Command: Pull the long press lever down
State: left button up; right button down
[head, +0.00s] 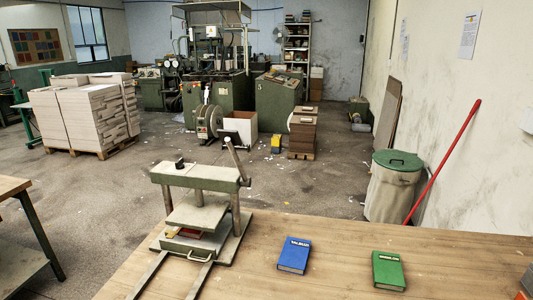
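A small grey-green bench press (205,178) stands on the wooden table at centre left. It has a top beam on posts and a flat plate below. A grey lever (234,158) sticks up, tilted, at the right end of the beam; its upper end is free. Under the plate is a drawer-like tray with a front handle (200,256). A red book (190,233) is partly hidden below the plate. Neither of my grippers is in view, and nothing touches the lever.
A blue book (294,256) and a green book (389,270) lie on the wooden table (340,245) right of the press. A red pole (443,160) leans by a green-lidded bin (396,185) behind the table. Stacked board (85,112) and machines stand farther back.

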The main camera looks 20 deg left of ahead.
aim_at(232, 138)
jog(key=k+j+z, duration=0.1)
jog(key=j, duration=0.3)
jog(key=k+j+z, duration=0.1)
jog(key=j, duration=0.3)
jog(key=k+j, duration=0.15)
jog(key=j, duration=0.2)
jog(key=k+j+z, duration=0.15)
jog(key=j, duration=0.25)
jog(key=k+j+z, duration=0.1)
jog(key=j, duration=0.25)
jog(key=j+z, duration=0.15)
jog(key=j, duration=0.3)
jog(key=k+j+z, duration=0.15)
jog(key=j, duration=0.3)
jog(key=k+j+z, duration=0.15)
jog(key=j, duration=0.25)
jog(key=k+j+z, duration=0.1)
jog(key=j, duration=0.35)
jog(key=k+j+z, duration=0.15)
jog(key=j, duration=0.25)
jog(key=i+j+z, duration=0.15)
jog(key=j+z, duration=0.15)
jog(key=j, duration=0.35)
jog(key=j+z, duration=0.25)
jog(key=j, duration=0.4)
jog(key=i+j+z, duration=0.1)
jog(key=i+j, duration=0.35)
jog(key=j, duration=0.1)
